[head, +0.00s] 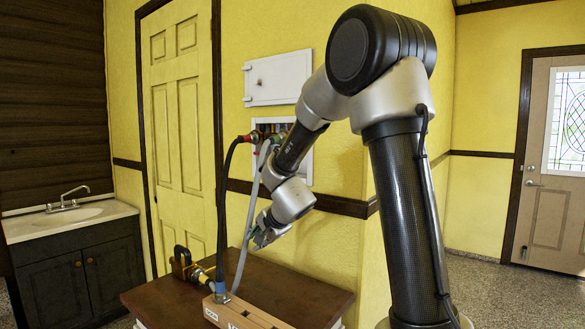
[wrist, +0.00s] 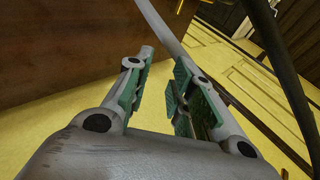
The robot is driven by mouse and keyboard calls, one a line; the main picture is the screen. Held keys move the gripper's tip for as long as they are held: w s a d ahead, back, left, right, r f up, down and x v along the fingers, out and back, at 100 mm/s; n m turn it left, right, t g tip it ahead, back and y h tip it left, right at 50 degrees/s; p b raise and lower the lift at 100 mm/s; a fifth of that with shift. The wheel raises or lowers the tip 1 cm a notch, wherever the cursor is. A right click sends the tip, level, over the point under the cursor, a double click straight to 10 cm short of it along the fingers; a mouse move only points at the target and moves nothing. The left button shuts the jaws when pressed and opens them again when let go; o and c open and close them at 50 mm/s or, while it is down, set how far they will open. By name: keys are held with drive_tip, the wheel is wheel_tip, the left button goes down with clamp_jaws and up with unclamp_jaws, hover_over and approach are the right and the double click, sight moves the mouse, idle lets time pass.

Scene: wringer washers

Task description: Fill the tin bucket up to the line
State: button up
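No tin bucket and no fill line can be made out in either view. My gripper (head: 264,232) hangs over the brown tabletop (head: 290,287), beside the grey hose (head: 247,225). In the wrist view my gripper (wrist: 161,66) has its green-padded fingers apart, with nothing seen between them. The grey hose also shows in the wrist view (wrist: 163,27), passing beyond the fingertips and partly hidden by the right finger. A black hose (head: 226,190) runs alongside it.
A sink (head: 75,216) with a tap (head: 68,200) is at the left. A white panel (head: 278,79) is on the wall. The tabletop's right part is clear.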

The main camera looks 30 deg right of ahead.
drive_tip(key=d+r+m+t+h, duration=0.1)
drive_tip(key=d+r+m+t, duration=0.3)
drive_tip(key=d+r+m, duration=0.55)
drive_tip(key=d+r+m+t, duration=0.4)
drive_tip(key=d+r+m, duration=0.3)
drive_tip(key=r+m, duration=0.55)
drive_tip(key=shift+m+t+h, duration=0.3)
drive_tip(key=w, duration=0.7)
drive_tip(key=shift+w+d+r, duration=0.1)
drive_tip(key=shift+w+r, duration=0.05)
drive_tip(key=shift+w, duration=0.25)
clamp_jaws()
